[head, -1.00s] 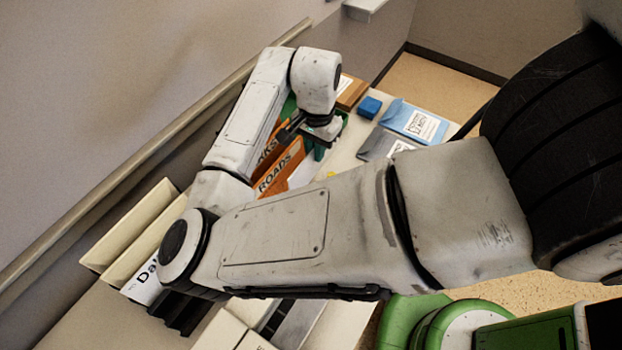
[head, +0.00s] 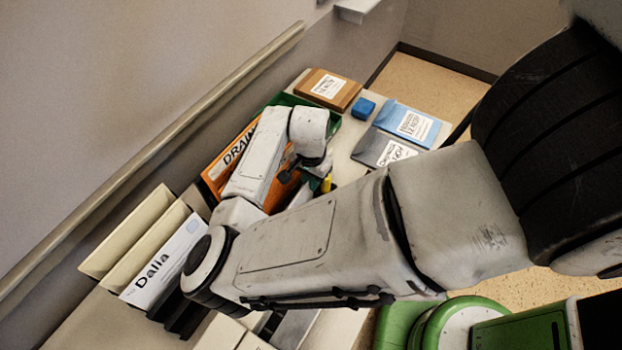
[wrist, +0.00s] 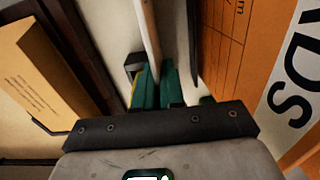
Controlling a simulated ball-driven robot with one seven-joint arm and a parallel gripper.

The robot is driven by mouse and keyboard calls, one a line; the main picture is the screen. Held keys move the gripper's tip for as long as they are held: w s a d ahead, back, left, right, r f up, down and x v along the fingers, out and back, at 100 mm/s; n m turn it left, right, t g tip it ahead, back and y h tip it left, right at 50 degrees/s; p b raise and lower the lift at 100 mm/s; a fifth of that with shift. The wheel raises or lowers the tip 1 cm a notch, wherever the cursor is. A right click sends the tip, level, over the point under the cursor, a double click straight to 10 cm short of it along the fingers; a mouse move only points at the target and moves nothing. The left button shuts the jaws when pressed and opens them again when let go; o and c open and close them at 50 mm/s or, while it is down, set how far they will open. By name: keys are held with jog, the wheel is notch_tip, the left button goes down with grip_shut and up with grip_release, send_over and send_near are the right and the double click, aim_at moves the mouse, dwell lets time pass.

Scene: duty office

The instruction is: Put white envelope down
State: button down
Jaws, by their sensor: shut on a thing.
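My gripper (wrist: 156,88) has green fingertips shut on a thin white item, seen edge-on, which appears to be the white envelope (wrist: 147,35). It extends from the fingers toward the top of the wrist view. In the head view my gripper (head: 320,174) is low over the desk, just right of the orange folders, and my arm largely hides the held envelope. Whether its far edge touches anything cannot be told.
An orange folder (wrist: 228,50) stands close to the right of the fingers; a tan item (wrist: 38,75) lies left. Beyond are a brown box (head: 318,88), blue block (head: 363,107), blue packet (head: 420,120) and grey packet (head: 375,150). A "Dalia" card (head: 165,262) leans at left.

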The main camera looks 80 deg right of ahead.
jog(key=shift+f, duration=0.1)
jog(key=c, duration=1.2)
grip_release()
jog(key=shift+c, duration=0.2)
